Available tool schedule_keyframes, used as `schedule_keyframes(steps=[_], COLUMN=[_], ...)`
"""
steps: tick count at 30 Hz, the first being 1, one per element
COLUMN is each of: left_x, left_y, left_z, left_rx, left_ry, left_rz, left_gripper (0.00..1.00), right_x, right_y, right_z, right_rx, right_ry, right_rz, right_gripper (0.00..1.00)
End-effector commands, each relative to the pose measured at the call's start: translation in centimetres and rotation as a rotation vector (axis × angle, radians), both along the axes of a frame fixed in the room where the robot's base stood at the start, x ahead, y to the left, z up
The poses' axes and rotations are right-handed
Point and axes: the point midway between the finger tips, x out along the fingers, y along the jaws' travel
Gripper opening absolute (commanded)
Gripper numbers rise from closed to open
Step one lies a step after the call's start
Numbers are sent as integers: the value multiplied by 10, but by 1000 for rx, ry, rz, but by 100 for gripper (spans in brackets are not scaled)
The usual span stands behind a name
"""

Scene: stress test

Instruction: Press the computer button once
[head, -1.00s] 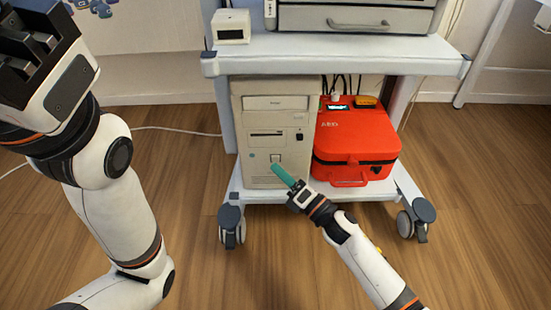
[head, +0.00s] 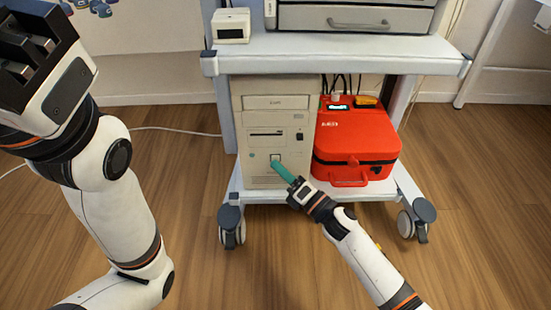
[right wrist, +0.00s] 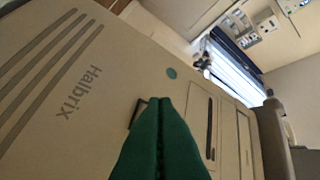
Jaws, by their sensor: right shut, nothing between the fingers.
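The beige computer tower (head: 243,130) stands upright on the cart's lower shelf. Its small square button (head: 275,157) is low on the front. My right gripper (head: 276,165) has green fingers, shut and empty, with the tips at the button's lower edge. In the right wrist view, the shut fingertips (right wrist: 160,101) cover much of the dark square outline of the button (right wrist: 136,112). I cannot tell whether they touch it or whether it is pushed in. My left gripper (head: 22,55) is raised at the upper left, away from the computer; its jaw opening is unclear.
A red case (head: 352,145) stands right of the computer on the same shelf. The cart's upper shelf (head: 330,52) overhangs both and carries a small white box (head: 231,25). Casters (head: 231,228) stand at the front corners. The wooden floor in front is mostly clear.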

Motion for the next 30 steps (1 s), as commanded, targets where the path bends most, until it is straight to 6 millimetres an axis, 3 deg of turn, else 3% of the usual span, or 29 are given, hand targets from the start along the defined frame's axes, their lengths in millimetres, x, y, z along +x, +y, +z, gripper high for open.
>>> schedule_keyframes(steps=[22, 30], left_x=[2, 1], left_y=[0, 0], left_z=[-2, 2], left_rx=[2, 2], left_ry=[3, 3], left_rz=[1, 1], left_gripper=[47, 47], right_x=[6, -2], right_y=[0, 0], right_z=[0, 1], right_rx=[0, 1], right_ry=[0, 1], right_rz=[0, 0], right_gripper=[0, 0])
